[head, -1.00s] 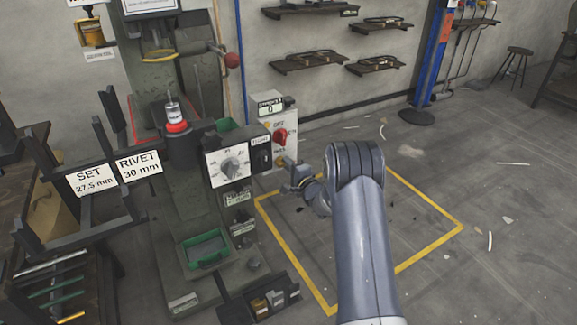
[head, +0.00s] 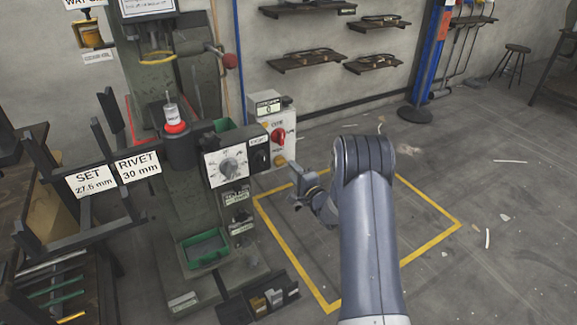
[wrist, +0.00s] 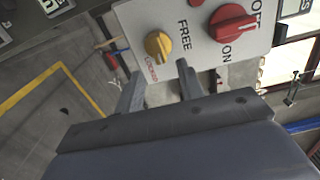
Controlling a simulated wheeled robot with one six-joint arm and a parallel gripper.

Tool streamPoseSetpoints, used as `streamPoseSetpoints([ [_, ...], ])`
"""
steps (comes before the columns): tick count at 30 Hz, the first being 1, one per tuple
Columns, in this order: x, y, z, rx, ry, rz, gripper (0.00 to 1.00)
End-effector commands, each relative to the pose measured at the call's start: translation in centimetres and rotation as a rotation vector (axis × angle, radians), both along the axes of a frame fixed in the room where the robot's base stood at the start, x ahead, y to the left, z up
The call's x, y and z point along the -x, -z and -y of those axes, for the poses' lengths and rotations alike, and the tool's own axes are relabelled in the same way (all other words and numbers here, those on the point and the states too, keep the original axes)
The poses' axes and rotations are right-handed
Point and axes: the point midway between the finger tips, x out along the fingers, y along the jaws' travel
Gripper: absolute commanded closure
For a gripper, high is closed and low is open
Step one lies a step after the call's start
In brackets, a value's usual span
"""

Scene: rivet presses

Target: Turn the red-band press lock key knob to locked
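The lock key knob (wrist: 158,45) is a small yellow knob on a pale panel in the wrist view. The word FREE is to its right and a small red LOCKED is below it. In the head view the knob (head: 280,160) is low on the control box beside the press with the red band (head: 175,127). My gripper (wrist: 159,69) is open, its two fingers reaching towards the knob from below with nothing between them. In the head view my gripper (head: 301,180) is just right of and below the box.
A red ON/OFF switch (wrist: 232,23) sits on the same panel, close right of the knob. A grey dial box (head: 228,160) stands left of the control box. The floor inside the yellow outline (head: 407,262) is mostly clear.

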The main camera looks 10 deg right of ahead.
Motion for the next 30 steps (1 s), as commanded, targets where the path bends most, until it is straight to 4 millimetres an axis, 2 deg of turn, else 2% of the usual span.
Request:
streamPoseSetpoints([
  [6, 3.8, -0.1, 1.3, 0.001, 0.001, -0.002, 0.64],
  [12, 5.5, 0.0, 1.8, 0.0, 0.001, -0.001, 0.64],
  [24, 5.6, 0.0, 1.8, 0.001, -0.001, 0.0, 0.64],
  [30, 4.1, 0.1, 1.2, 0.003, -0.003, 0.002, 0.64],
])
